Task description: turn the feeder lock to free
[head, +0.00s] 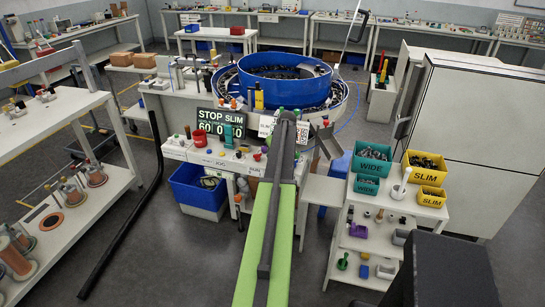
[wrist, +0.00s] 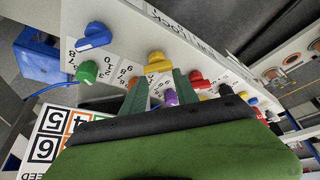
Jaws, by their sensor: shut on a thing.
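In the wrist view a row of coloured knobs is on a pale panel (wrist: 118,20). My gripper (wrist: 158,80) reaches in with two green fingers, shut on the yellow knob (wrist: 157,63), which shows between and just past the fingertips. Large upside-down lettering that ends in "LOCK" is on the panel edge near this knob; I cannot read all of it. The knob's pointer setting is not clear. In the head view my arm reaches over the control panel (head: 214,161), and my fingertips are hidden.
Close by are a blue knob (wrist: 92,36), a green knob (wrist: 88,72), a red knob (wrist: 199,80) and a purple knob (wrist: 171,97). The blue bowl (head: 283,82) is farther back. Labelled bins (head: 426,172) stand right.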

